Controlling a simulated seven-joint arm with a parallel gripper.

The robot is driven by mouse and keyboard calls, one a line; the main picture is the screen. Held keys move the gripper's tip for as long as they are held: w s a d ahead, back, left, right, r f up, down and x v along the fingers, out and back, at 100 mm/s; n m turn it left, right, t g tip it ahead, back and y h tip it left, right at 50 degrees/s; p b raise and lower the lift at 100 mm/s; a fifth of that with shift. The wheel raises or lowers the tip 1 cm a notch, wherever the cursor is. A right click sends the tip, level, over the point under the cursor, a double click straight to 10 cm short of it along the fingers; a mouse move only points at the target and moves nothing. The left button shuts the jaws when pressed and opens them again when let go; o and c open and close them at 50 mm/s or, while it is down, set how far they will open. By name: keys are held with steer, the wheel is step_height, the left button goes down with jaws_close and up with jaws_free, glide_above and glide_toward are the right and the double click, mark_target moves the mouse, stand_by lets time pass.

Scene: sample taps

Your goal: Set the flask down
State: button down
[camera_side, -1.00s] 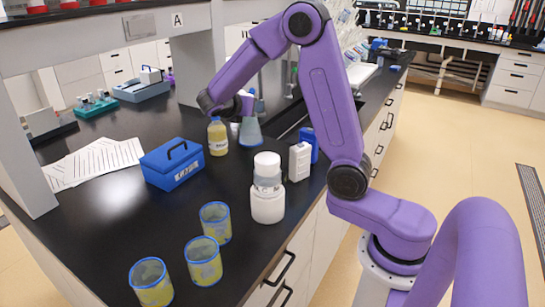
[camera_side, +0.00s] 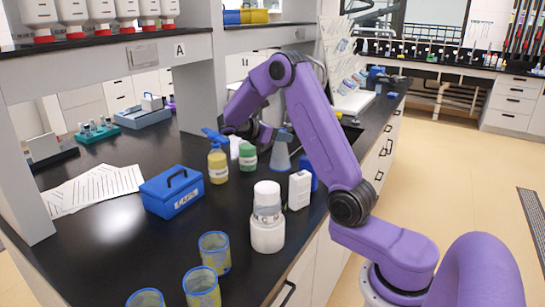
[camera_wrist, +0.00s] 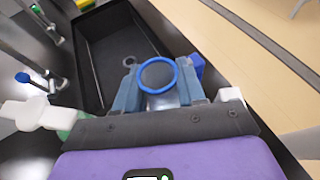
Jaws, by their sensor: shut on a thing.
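The flask (camera_side: 281,158) is grey-blue and conical, near the sink in the side view. It looks upright; I cannot tell whether its base touches the bench. In the wrist view its round blue rim (camera_wrist: 158,74) and clear neck show between my two grey-blue fingers. My gripper (camera_wrist: 160,98) is shut on the flask, near its top. In the side view my gripper (camera_side: 268,134) is small and partly covered by my own arm.
Beside the flask stand a green bottle (camera_side: 248,156), a yellow bottle (camera_side: 219,167) with a blue trigger top, and a white bottle (camera_side: 299,189) with a blue object (camera_side: 310,171) behind it. The black sink basin (camera_wrist: 110,55) lies close by. Open bench (camera_side: 120,225) shows front left.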

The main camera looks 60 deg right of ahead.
steer(key=w+d+f, duration=0.2)
steer(key=w+f, duration=0.2)
steer(key=f, duration=0.5)
steer(key=shift+w+d, duration=0.25)
steer(key=shift+d, duration=0.15)
steer(key=shift+f, duration=0.25)
steer(key=c, duration=0.7)
jaws_free()
steer(key=shift+o, duration=0.2)
